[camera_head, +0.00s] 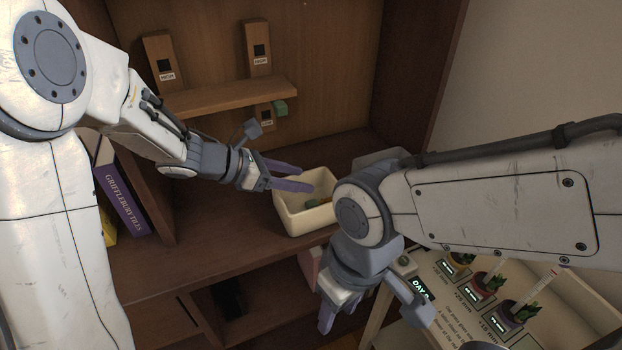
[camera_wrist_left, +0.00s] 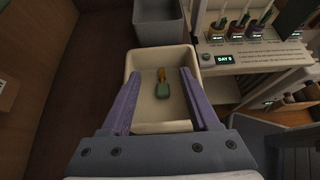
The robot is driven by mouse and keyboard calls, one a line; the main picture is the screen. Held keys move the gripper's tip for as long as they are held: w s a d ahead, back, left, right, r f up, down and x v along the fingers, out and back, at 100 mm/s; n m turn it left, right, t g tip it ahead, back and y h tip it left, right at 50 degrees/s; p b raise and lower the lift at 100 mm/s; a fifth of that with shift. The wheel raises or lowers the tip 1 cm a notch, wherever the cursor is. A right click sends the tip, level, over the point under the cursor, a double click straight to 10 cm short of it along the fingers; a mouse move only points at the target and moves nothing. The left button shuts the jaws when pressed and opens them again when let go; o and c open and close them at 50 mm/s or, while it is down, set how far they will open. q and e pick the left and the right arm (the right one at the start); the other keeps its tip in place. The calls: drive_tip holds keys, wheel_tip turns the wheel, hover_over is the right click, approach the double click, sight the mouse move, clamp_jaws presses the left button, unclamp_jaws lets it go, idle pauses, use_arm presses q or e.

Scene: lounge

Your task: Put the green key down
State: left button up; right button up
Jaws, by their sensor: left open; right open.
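The green key (camera_wrist_left: 162,90) lies in the cream bin (camera_wrist_left: 136,118), its green head toward my wrist and a brass-coloured part pointing away. In the head view the key (camera_head: 311,203) shows as a small green spot inside the cream bin (camera_head: 304,224) on the dark wooden shelf. My left gripper (camera_head: 305,179) is open and empty above the bin; in the left wrist view its purple fingers (camera_wrist_left: 160,76) stand apart on either side of the key. My right gripper (camera_head: 370,314) is open and empty, lower and to the right, in front of the shelf.
A grey bin (camera_wrist_left: 160,31) stands just beyond the cream one. A small wall shelf (camera_head: 232,95) carries labelled wooden plates, with a teal block (camera_head: 280,108) beside the lowest. Books (camera_head: 120,198) stand at left. A white stand with potted plants (camera_head: 483,284) is at lower right.

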use_arm(q)
wheel_tip(320, 180, up, 3)
drive_tip(key=w+a+n+t+y, duration=0.15)
drive_tip(key=n+t+y, duration=0.25)
drive_tip(key=n, duration=0.8)
drive_tip(key=s+f+n+g+y, duration=0.2)
drive_tip(key=s+n+g, duration=0.1)
drive_tip(key=s+n, duration=0.6)
drive_tip(key=s+a+f+n+g+y, duration=0.1)
drive_tip(key=s+n+g+y, duration=0.1)
drive_tip(key=s+n, duration=0.7)
drive_tip(key=s+f+n+g+y, duration=0.1)
drive_tip(key=s+f+n+g, duration=0.1)
drive_tip(key=s+n, duration=0.7)
drive_tip(key=n+g, duration=0.1)
drive_tip(key=n, duration=0.2)
drive_tip(key=shift+s+a+f+g+y, duration=0.25)
drive_tip(key=shift+s+f+g+y, duration=0.05)
drive_tip(key=shift+s+y, duration=0.1)
